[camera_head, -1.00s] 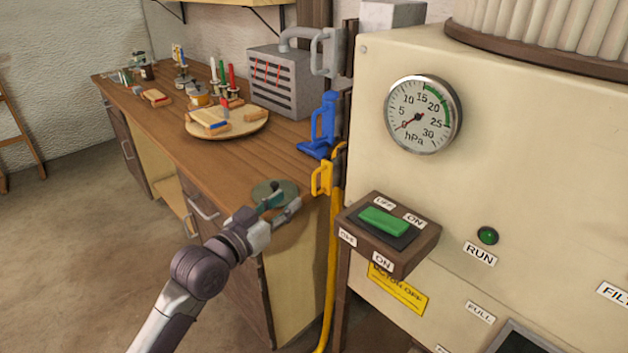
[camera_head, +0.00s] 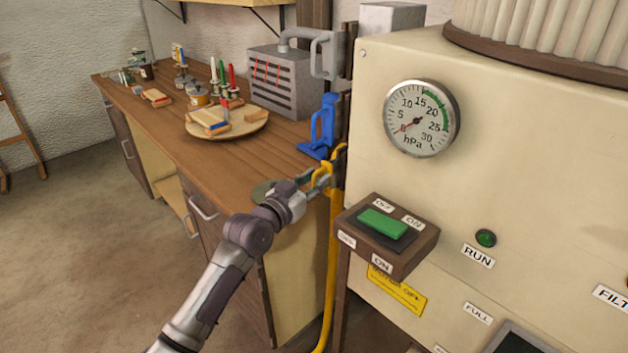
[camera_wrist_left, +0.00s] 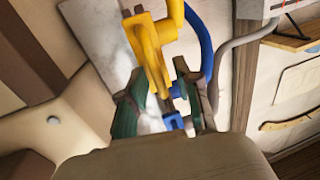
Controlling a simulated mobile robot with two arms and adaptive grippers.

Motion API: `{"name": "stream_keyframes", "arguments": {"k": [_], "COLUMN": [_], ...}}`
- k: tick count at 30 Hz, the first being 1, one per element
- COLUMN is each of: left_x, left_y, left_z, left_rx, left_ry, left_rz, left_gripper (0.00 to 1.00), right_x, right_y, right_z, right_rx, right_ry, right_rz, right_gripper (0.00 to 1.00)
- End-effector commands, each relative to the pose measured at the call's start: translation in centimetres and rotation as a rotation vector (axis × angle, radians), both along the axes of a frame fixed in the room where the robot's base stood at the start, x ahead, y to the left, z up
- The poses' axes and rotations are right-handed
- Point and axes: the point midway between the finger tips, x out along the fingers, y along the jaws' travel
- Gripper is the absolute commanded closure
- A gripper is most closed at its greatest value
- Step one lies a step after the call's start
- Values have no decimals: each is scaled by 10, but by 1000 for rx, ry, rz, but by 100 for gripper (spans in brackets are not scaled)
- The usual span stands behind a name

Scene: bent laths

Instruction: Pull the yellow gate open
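The yellow gate (camera_head: 339,158) is the yellow-handled one below the blue gate, on the side of the cream machine. Its yellow handle also shows in the left wrist view (camera_wrist_left: 148,42). My left gripper (camera_head: 318,178) is at this handle, partly covering it in the head view. In the left wrist view the two green-tipped fingers (camera_wrist_left: 160,92) stand apart, with the lower part of the handle between them. A gap shows on the right finger's side; contact on the left finger's side I cannot tell. My right gripper is in neither view.
The blue gate (camera_head: 323,128) and grey gate (camera_head: 326,55) sit above the yellow one. The switch box (camera_head: 388,243) juts out close to the right of the handle. The wooden workbench (camera_head: 165,135) stands behind and left. A yellow hose (camera_head: 331,270) hangs below.

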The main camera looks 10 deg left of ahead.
Motion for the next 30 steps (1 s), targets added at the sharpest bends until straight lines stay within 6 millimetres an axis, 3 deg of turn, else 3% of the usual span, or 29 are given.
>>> {"name": "stream_keyframes", "arguments": {"k": [1,5,17,25,30], "left_x": [0,0,-2,-40,-54], "left_y": [0,0,2,33,43], "left_z": [0,0,0,1,0], "left_rx": [0,0,1,5,1], "left_ry": [0,0,0,3,2], "left_rz": [0,0,1,2,1], "left_gripper": [79,100,100,100,100], "right_x": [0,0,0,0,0], "right_y": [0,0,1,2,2], "right_z": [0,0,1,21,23], "right_rx": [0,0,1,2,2], "right_ry": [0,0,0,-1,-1], "right_rz": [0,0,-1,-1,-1], "right_gripper": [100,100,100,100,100]}}
